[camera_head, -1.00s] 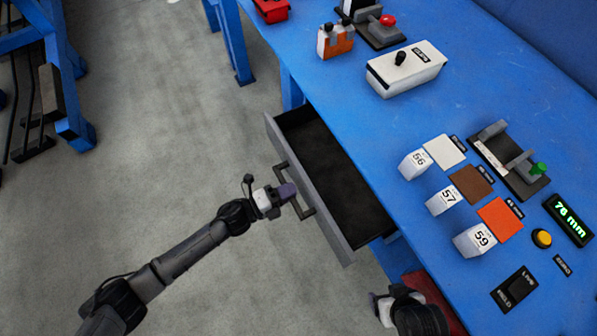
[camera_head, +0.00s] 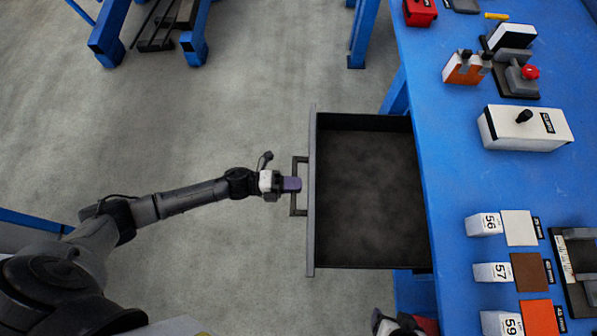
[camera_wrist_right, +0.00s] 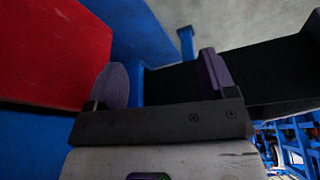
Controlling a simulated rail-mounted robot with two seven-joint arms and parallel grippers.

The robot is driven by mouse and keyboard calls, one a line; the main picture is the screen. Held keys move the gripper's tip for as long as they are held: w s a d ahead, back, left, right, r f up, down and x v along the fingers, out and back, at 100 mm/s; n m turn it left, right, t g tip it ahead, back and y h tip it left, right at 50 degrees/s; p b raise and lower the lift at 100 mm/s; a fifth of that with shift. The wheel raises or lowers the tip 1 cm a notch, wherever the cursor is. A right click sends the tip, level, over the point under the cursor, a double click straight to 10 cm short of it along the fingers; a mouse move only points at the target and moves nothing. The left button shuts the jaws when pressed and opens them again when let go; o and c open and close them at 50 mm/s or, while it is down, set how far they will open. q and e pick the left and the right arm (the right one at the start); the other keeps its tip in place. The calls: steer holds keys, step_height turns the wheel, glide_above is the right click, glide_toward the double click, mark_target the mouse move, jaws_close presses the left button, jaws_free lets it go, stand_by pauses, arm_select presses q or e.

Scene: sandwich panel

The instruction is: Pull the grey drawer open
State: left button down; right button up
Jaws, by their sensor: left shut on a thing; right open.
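The grey drawer (camera_head: 312,240) stands pulled out from under the blue bench, with its dark interior bare and empty. Its bar handle (camera_head: 299,212) is on the front panel, facing left. My left gripper (camera_head: 291,184) is shut on the handle near its middle; the fingers hide part of the bar. My right gripper (camera_head: 382,322) is at the bottom edge of the head view, below the drawer's near side and apart from it, partly cut off. In the right wrist view my right gripper (camera_wrist_right: 163,80) is open, with nothing between its fingers.
The blue bench top (camera_head: 450,180) carries a white box (camera_head: 525,128), numbered blocks (camera_head: 490,272), colour plates and an orange-white block (camera_head: 462,70). A red surface (camera_wrist_right: 50,50) is close to the right gripper. The grey floor left of the drawer is clear around the left arm.

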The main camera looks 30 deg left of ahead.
arm_select(q)
steer(key=c, duration=1.2)
jaws_free()
steer(key=shift+o, duration=0.6)
steer(key=shift+a, duration=0.1)
steer(key=p+v, duration=0.2)
steer(key=v, duration=1.1)
steer(key=shift+a, duration=0.3)
steer(key=shift+s, duration=0.1)
